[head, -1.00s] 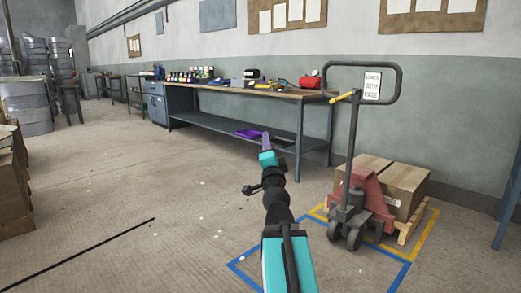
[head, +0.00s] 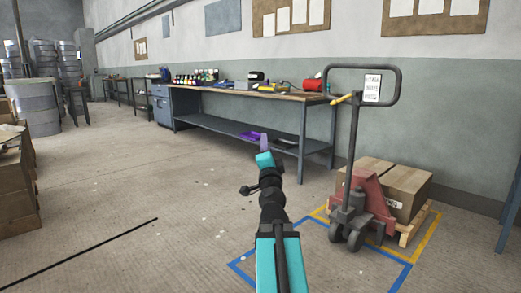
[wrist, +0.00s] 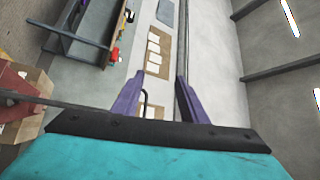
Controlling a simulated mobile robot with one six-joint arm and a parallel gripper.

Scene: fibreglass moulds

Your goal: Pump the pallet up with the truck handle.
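The pallet truck (head: 368,196) stands at the right, with a red body and dark wheels. Its dark handle (head: 354,145) is upright, with a loop at the top holding a white label and a yellow lever. The wooden pallet (head: 418,229) carries cardboard boxes (head: 400,185). My gripper (head: 264,142) is left of the handle in the picture and apart from it. In the wrist view my gripper (wrist: 158,88) shows two purple fingers spread apart with nothing between them. The truck's red body (wrist: 18,92) and a dark bar, probably its handle, lie at the left there.
A long workbench (head: 245,92) with bottles and tools runs along the wall behind. Blue and yellow floor tape (head: 395,280) surrounds the truck. Wooden crates (head: 18,185) and metal drums (head: 38,108) are at the left. The middle floor is clear.

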